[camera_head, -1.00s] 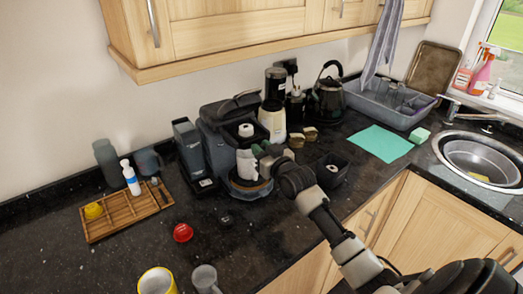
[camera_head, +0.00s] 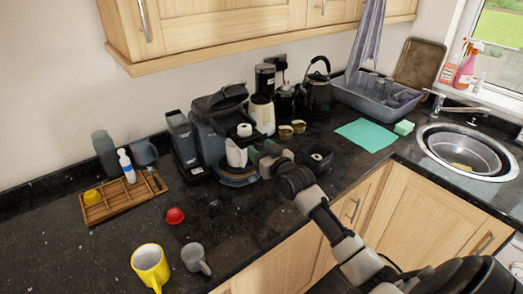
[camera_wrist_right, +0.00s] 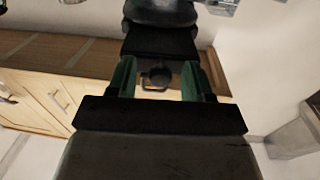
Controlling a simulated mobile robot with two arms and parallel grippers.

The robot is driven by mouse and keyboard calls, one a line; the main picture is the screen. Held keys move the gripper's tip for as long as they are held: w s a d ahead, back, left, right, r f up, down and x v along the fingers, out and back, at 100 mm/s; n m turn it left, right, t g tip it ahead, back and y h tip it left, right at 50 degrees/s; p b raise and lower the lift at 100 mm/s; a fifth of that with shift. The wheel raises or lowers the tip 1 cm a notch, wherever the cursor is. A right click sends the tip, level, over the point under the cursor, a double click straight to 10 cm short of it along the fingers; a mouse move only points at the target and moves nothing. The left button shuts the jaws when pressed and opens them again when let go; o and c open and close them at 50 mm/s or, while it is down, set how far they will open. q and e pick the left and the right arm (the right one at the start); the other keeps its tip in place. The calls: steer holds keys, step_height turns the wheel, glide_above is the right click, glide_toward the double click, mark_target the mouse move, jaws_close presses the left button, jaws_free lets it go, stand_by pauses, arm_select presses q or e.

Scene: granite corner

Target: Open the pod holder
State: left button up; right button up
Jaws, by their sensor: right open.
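The dark coffee machine (camera_head: 208,140) stands on the counter against the wall. Its rounded top part (camera_head: 220,98) looks raised at the back; whether this is the pod holder, and how far it is open, I cannot tell. A white piece (camera_head: 237,155) shows at its front. My right gripper (camera_head: 258,150) is at the machine's front right. In the right wrist view its green fingers (camera_wrist_right: 160,72) are apart, with a dark round part (camera_wrist_right: 160,76) showing between them; contact cannot be told. My left gripper is not in view.
A wooden tray (camera_head: 125,198) with a yellow pod and a bottle lies left. A red pod (camera_head: 174,216), a yellow mug (camera_head: 150,266) and a grey mug (camera_head: 195,259) stand in front. A kettle (camera_head: 316,92) and dish rack (camera_head: 375,96) are behind right. Wall cabinets (camera_head: 220,30) hang above.

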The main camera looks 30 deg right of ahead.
steer(key=shift+s+f, duration=0.15)
steer(key=shift+s, duration=0.15)
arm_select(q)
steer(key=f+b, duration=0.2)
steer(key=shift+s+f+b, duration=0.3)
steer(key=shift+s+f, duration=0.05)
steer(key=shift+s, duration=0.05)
arm_select(e)
steer(key=s, duration=1)
steer(key=shift+s, duration=0.15)
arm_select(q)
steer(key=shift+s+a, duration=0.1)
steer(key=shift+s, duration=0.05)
arm_select(e)
steer(key=shift+a, duration=0.1)
